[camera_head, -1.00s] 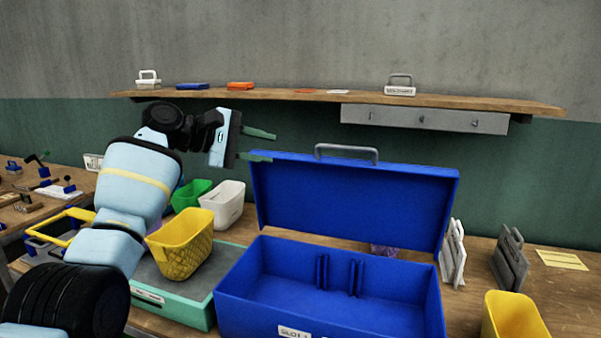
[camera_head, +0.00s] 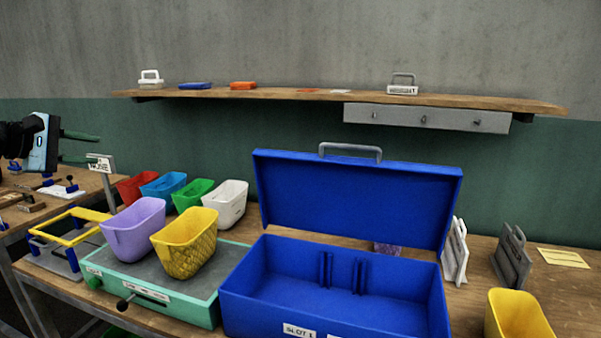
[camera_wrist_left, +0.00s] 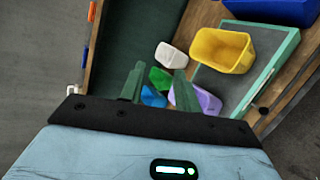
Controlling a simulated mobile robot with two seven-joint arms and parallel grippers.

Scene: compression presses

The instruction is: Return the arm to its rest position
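My left gripper (camera_head: 78,147) is at the far left of the head view, above the left-hand bench. Its two green fingers are apart with nothing between them, and they point right. In the left wrist view the fingers (camera_wrist_left: 158,92) also stand apart and empty, with the bins beyond them. Most of my left arm is outside the head view. My right gripper does not show in either view.
An open blue toolbox (camera_head: 334,289) stands mid-bench. A purple bin (camera_head: 135,230) and a yellow bin (camera_head: 186,244) stand on a green-edged platform (camera_head: 150,296). Several coloured bins stand behind. A wooden shelf (camera_head: 300,97) spans the wall. A yellow frame (camera_head: 68,229) is at left.

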